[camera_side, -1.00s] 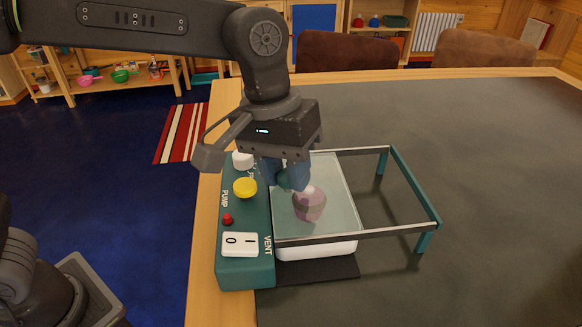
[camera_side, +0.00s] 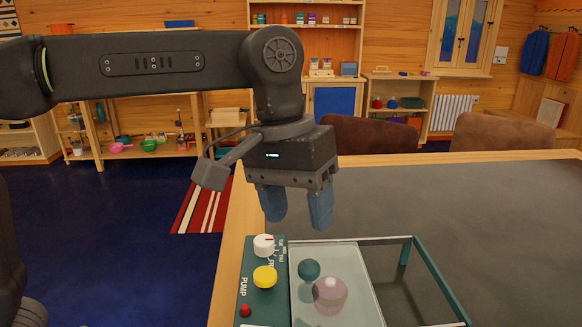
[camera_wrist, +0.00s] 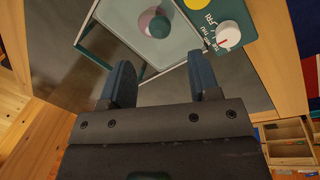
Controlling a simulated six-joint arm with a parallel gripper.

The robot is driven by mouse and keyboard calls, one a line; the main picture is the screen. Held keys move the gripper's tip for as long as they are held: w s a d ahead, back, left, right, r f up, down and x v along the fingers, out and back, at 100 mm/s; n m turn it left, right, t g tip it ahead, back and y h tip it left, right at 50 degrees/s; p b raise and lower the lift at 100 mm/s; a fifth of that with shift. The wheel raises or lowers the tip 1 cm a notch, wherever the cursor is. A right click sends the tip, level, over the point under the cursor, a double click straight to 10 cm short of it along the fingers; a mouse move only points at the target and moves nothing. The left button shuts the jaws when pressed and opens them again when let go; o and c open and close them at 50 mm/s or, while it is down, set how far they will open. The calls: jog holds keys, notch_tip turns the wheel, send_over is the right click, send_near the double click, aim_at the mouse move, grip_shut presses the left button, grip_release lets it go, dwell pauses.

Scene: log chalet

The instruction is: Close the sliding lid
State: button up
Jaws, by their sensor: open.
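The sliding lid (camera_side: 345,256) is a clear, pale pane with a round teal knob (camera_side: 309,270). It lies next to the teal control panel (camera_side: 262,303), over a pinkish round object (camera_side: 332,295) seen through it. The lid also shows in the wrist view (camera_wrist: 183,38). The teal and grey rail frame (camera_side: 437,276) reaches right past the pane, and its right part is empty. My gripper (camera_side: 298,222) is open and empty, raised above and behind the knob, touching nothing. In the wrist view my two fingers (camera_wrist: 160,65) stand apart. The device's near end is cut off in the side view.
The panel carries a white dial (camera_side: 264,245), a yellow button (camera_side: 264,277) and a red button (camera_side: 245,310). The dark tabletop (camera_side: 480,210) is clear to the right and behind. The table's wooden left edge (camera_side: 238,215) runs beside the panel.

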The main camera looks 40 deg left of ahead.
jog(key=r, duration=0.2)
jog(key=a+r, duration=0.1)
jog(key=r, duration=0.2)
jog(key=shift+s+r, duration=0.1)
jog(key=shift+r, duration=0.15)
jog(key=s+a+f+m+t+y, duration=0.1)
jog(key=s+a+f+t, duration=0.1)
jog(key=s+a+f, duration=0.4)
jog(key=s+a+f+t+y, duration=0.1)
jog(key=s+a+f+t, duration=0.2)
jog(key=s+a+f, duration=0.3)
jog(key=a+f, duration=0.3)
jog(key=a, duration=0.4)
jog(key=shift+a+f+m, duration=0.25)
jog(key=shift+f+m, duration=0.05)
jog(key=shift+m, duration=0.1)
